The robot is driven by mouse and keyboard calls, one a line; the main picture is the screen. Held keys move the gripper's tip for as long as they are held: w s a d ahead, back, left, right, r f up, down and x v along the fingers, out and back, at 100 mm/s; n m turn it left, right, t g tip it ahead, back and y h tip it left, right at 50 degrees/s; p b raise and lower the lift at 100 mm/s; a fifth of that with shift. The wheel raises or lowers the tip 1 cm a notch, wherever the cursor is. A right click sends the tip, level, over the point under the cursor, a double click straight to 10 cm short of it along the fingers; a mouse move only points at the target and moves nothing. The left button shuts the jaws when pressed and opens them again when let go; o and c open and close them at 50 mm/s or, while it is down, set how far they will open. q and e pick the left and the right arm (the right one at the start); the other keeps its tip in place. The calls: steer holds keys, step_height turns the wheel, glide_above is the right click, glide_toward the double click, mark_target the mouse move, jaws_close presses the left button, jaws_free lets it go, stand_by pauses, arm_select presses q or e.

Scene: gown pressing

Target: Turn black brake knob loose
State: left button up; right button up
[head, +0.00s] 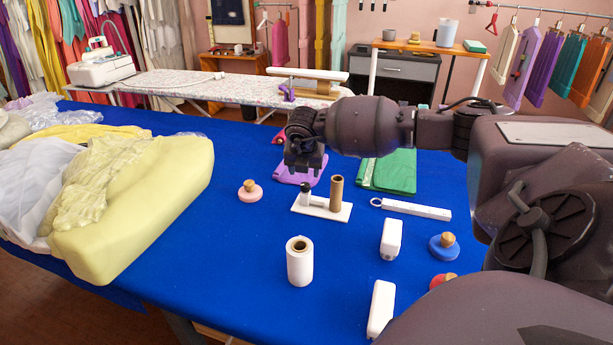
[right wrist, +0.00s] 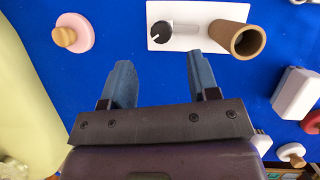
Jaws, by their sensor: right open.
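The black brake knob (head: 305,190) tops a short post on a white base plate (head: 335,212), beside an upright brown cardboard tube (head: 336,190). In the right wrist view the knob (right wrist: 160,34) shows a white pointer line, and the brown tube (right wrist: 234,40) stands to its right. My right gripper (head: 305,168) is above and behind the knob in the head view. In the right wrist view its two blue-grey fingers (right wrist: 160,75) are apart with nothing between them, and the knob lies beyond the fingertips, apart from them. My left gripper is not in view.
A white roll (head: 300,262), a pink disc with a wooden knob (head: 249,191), a blue one (head: 444,246) and white blocks (head: 391,239) stand around the base on the blue table. Yellow padding (head: 140,210) fills the left. Blue cloth (head: 230,240) is bare between them.

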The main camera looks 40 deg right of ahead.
steer(key=shift+v, duration=1.75)
